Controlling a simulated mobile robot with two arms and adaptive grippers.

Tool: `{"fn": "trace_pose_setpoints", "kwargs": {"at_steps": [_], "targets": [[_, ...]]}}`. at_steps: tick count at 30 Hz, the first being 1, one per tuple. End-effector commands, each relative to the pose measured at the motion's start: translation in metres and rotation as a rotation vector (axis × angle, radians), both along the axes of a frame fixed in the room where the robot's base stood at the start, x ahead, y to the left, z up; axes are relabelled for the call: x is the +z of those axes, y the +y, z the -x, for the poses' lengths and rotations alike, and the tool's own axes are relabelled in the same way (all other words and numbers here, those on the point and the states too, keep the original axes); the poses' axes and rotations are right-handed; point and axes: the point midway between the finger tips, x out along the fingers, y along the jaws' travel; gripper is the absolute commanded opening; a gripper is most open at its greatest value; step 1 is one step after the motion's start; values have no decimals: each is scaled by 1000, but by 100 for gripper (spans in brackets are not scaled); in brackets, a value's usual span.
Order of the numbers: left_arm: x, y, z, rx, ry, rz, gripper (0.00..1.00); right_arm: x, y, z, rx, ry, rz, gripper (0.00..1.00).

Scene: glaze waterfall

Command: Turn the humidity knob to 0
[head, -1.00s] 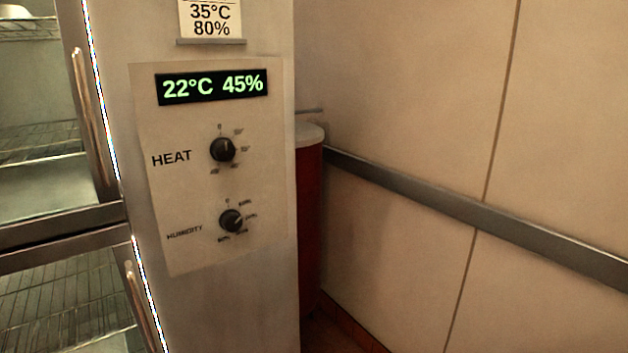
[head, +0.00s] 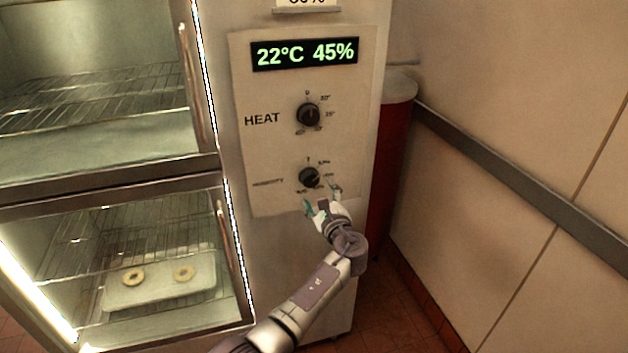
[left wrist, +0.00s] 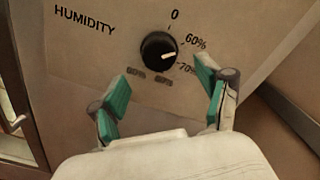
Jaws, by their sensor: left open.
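The humidity knob (head: 309,177) is black and round, low on the pale control panel (head: 350,150). In the left wrist view the knob (left wrist: 158,52) has a white pointer aimed right, between the 60% and 70% marks. The 0 mark is above it. My left gripper (head: 322,198) is open just below the knob. In the left wrist view its two teal-padded fingers (left wrist: 162,92) are spread to either side, below the knob and not touching it. My right gripper is not in view.
The heat knob (head: 308,115) is above, under a display (head: 305,53) reading 22°C 45%. Left are glass-fronted cabinet compartments with wire racks and a tray (head: 160,296) holding two rings. A red bin (head: 384,180) and a wall rail (head: 520,188) are on the right.

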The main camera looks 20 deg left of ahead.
Motion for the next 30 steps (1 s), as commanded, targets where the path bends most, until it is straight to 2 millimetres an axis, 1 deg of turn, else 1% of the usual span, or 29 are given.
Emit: {"fn": "trace_pose_setpoints", "kwargs": {"at_steps": [1, 3, 9, 15, 23, 24, 26, 30], "targets": [[1, 6, -9, 2, 0, -2, 76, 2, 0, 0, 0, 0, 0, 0], [1, 13, -19, 2, 0, -2, 76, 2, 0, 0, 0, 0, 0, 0], [0, 27, -39, 2, 0, -1, 76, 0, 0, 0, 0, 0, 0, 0], [-1, 32, -47, 1, 0, 1, 76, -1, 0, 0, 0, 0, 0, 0], [0, 33, -47, 1, -1, 2, 76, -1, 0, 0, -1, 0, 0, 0], [0, 33, -47, 1, -1, 2, 73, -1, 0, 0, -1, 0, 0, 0], [0, 33, -47, 1, -1, 2, 63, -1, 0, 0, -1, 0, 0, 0], [0, 32, -47, 1, -1, 2, 40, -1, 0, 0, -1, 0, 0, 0]]}}
